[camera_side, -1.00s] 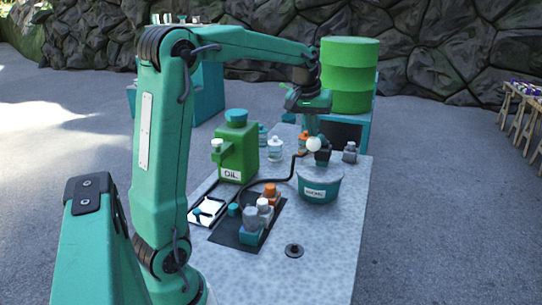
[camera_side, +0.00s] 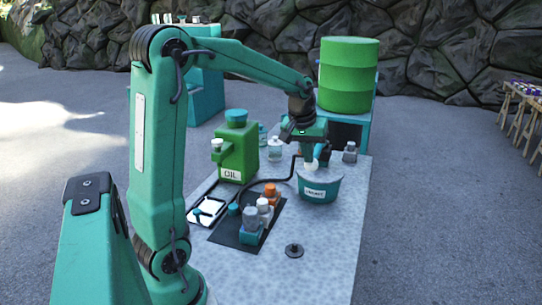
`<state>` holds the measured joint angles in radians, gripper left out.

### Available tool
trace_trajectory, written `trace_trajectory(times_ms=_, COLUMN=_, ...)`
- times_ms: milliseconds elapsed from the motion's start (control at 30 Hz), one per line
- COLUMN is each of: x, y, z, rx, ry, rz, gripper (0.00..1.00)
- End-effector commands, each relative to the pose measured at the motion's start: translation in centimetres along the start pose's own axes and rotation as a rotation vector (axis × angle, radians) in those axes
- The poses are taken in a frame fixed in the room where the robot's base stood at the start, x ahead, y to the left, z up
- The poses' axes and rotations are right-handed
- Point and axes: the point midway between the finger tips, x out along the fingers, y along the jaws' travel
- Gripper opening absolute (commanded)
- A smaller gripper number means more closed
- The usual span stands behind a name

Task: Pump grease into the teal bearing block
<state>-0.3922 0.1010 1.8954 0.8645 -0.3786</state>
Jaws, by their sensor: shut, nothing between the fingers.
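The teal grease bucket (camera_side: 319,191) with a white label stands on the grey table. Its white pump knob (camera_side: 311,165) shows low over the bucket's rim. My gripper (camera_side: 310,158) is shut and points down right at the knob; it looks in contact, though the overlap hides the exact touch. Several small blocks stand close together on a dark mat. The front one has a teal base (camera_side: 246,237) and a grey top, and appears to be the teal bearing block. A black hose (camera_side: 259,180) curves from the bucket side toward the mat.
A green oil can (camera_side: 237,150) and clear jars (camera_side: 274,150) stand behind the mat. A grey-capped bottle (camera_side: 349,152) is right of my gripper. A dark round knob (camera_side: 293,250) sits on the otherwise clear front table.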

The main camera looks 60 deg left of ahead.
Motion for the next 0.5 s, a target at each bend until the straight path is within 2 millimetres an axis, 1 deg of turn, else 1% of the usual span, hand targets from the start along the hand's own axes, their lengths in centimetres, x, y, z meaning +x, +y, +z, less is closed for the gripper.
trace_trajectory(times_ms=33, x=1.0, y=-0.1, z=0.7, rx=0.001, ry=-0.008, rz=-0.002, gripper=0.00)
trace_trajectory(times_ms=233, x=4.3, y=-0.5, z=2.3, rx=0.000, ry=-0.010, rz=-0.001, gripper=0.00)
trace_trajectory(times_ms=400, x=6.7, y=-0.7, z=3.0, rx=0.000, ry=-0.008, rz=-0.001, gripper=0.00)
trace_trajectory(times_ms=500, x=7.6, y=-0.8, z=3.1, rx=0.000, ry=-0.007, rz=0.000, gripper=0.00)
